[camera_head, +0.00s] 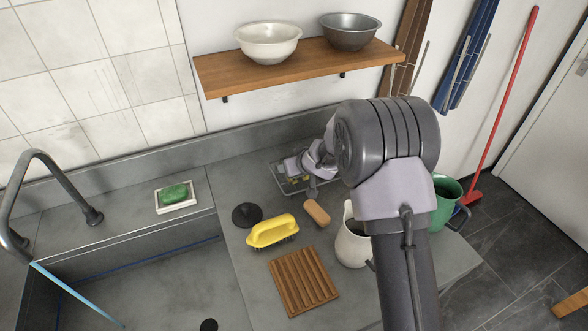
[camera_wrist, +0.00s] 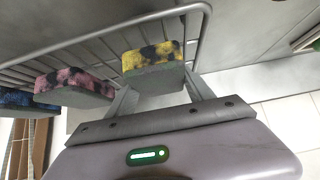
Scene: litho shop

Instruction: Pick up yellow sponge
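The yellow sponge (camera_wrist: 150,62) has dark blotches and a grey-green lower layer. In the wrist view it sits in a wire rack (camera_wrist: 100,32), between and just beyond my fingertips. My gripper (camera_wrist: 158,88) is open, with one finger at each side of the sponge; contact is not clear. In the head view my gripper (camera_head: 296,168) is over the wire rack (camera_head: 281,190) at the back of the counter. My wrist and arm hide part of the rack there, and the sponge is too small to make out clearly.
A pink sponge (camera_wrist: 75,84) and a blue sponge (camera_wrist: 22,99) sit beside the yellow one in the rack. A yellow brush (camera_head: 272,231), a brown block (camera_head: 317,213), a white jug (camera_head: 352,245) and a wooden slatted board (camera_head: 303,281) stand nearby. A shelf (camera_head: 300,68) hangs above.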

